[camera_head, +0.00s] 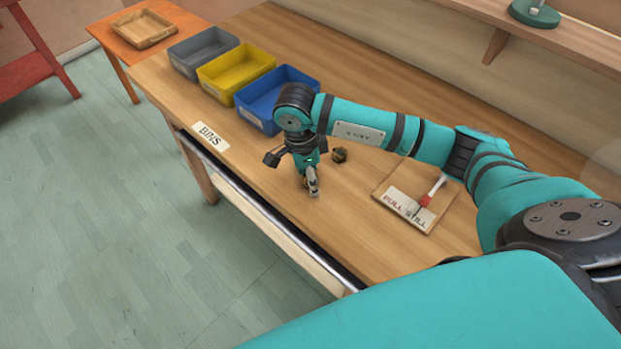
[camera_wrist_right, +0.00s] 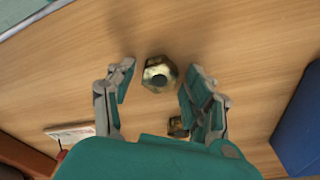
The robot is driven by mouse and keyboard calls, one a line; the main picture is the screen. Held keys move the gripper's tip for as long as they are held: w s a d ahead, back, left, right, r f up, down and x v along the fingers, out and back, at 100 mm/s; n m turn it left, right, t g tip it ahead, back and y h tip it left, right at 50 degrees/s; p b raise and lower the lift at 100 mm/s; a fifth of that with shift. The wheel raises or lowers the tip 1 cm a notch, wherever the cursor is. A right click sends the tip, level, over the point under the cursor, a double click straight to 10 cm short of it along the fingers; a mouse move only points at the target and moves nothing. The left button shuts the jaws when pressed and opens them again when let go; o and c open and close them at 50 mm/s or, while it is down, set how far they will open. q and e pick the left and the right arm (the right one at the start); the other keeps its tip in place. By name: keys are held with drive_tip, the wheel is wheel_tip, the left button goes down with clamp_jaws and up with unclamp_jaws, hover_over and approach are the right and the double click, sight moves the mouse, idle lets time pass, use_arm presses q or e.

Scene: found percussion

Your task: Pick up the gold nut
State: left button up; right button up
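A second gold-brown nut (camera_wrist_right: 178,126) is partly hidden by the right-hand finger. In the head view, my right gripper (camera_head: 313,189) points down low over the table. One dark gold nut (camera_head: 340,155) shows just right of and behind it; I cannot make out the other nut there. My left gripper is in neither view.
Grey (camera_head: 204,52), yellow (camera_head: 236,72) and blue (camera_head: 275,99) bins stand left of the arm, behind a BINS label (camera_head: 210,137). A board with a red-handled tool (camera_head: 432,191) lies to the right. The table is bare toward its front edge.

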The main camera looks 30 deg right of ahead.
clamp_jaws()
drive_tip(key=shift+r, duration=0.1)
